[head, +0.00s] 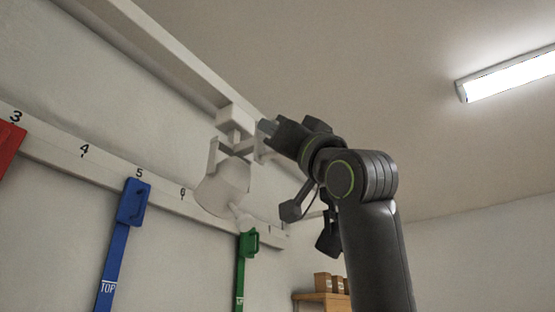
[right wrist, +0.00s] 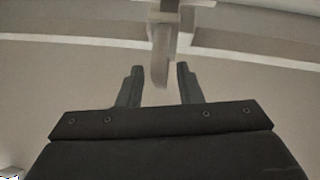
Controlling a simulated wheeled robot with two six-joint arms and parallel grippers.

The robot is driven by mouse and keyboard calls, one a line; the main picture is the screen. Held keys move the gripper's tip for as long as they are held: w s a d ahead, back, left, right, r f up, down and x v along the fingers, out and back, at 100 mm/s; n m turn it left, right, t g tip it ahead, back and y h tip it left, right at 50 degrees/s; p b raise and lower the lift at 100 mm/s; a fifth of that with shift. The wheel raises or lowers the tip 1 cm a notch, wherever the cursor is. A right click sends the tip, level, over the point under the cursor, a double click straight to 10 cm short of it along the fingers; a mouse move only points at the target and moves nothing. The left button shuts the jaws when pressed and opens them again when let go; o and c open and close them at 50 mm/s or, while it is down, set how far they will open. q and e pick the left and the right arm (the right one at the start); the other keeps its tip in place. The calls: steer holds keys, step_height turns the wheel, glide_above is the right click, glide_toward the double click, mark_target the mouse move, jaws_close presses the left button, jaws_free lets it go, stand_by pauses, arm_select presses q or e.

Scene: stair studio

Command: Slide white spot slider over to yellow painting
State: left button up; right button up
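The white spot slider (head: 236,118) hangs from the pale overhead rail (head: 175,55), with its white lamp head (head: 224,187) below. My right gripper (head: 266,127) is up beside the slider, on its right side. In the right wrist view the gripper's two fingers (right wrist: 160,82) stand apart. A pale upright part of the slider (right wrist: 160,55) reaches down into the space between the fingertips, with a gap on both sides. No yellow painting is in view. My left gripper is not in view.
A numbered white wall rail (head: 62,143) carries a red piece (head: 8,148), a blue piece (head: 132,203) and a green piece (head: 248,243). A lit ceiling lamp (head: 507,73) is at the upper right. A wooden shelf (head: 318,297) with small boxes stands low behind my right arm.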

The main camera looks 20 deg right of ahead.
steer(key=shift+w+r, duration=0.15)
jaws_close()
stand_by(0.4)
